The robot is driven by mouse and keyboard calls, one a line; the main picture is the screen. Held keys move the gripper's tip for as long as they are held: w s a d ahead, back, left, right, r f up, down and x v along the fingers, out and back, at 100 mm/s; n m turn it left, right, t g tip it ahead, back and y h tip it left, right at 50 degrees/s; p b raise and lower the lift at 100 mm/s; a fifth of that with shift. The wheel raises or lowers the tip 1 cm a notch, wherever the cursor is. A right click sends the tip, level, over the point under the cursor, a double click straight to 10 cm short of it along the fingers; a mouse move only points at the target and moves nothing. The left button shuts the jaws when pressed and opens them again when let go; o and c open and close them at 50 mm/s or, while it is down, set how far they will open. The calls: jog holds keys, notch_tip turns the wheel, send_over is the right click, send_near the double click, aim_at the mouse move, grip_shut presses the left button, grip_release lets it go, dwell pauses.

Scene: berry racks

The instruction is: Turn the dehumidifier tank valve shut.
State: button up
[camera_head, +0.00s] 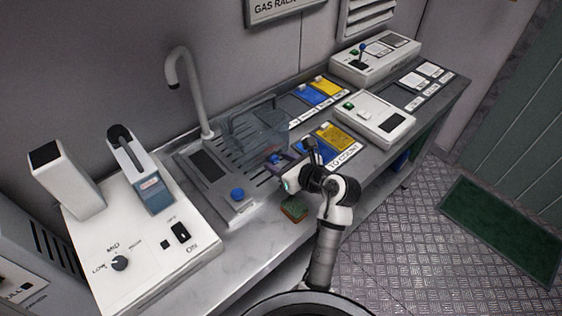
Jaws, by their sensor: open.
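A clear, smoky tank (258,132) stands on the slatted drainboard below the grey tap. A small blue part (275,158), which looks like the tank valve, shows low at the tank's front; its handle angle is too small to tell. My gripper (279,161) is open right at this blue part, with its dark fingers close around or in front of it. I cannot tell whether they touch it. My white wrist hides part of the tank's near side and the counter behind it.
A blue knob (237,194) sits on the drainboard's front left corner. A green-brown sponge (294,209) lies on the counter just below my gripper. A white machine (140,240) with a dial fills the left. Trays and a white scale (374,118) stand to the right.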

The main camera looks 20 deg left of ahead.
grip_shut()
jog(key=shift+f+b, duration=0.1)
jog(key=shift+b, duration=0.2)
jog(key=shift+s+a+f+n+t+h+b, duration=0.1)
jog(key=shift+n+t+h+b, duration=0.3)
jog(key=shift+n+t+b, duration=0.45)
jog(key=shift+s+n+t+h+b, duration=0.1)
jog(key=shift+n+t+h+b, duration=0.25)
jog(key=shift+n+b, duration=0.75)
grip_release()
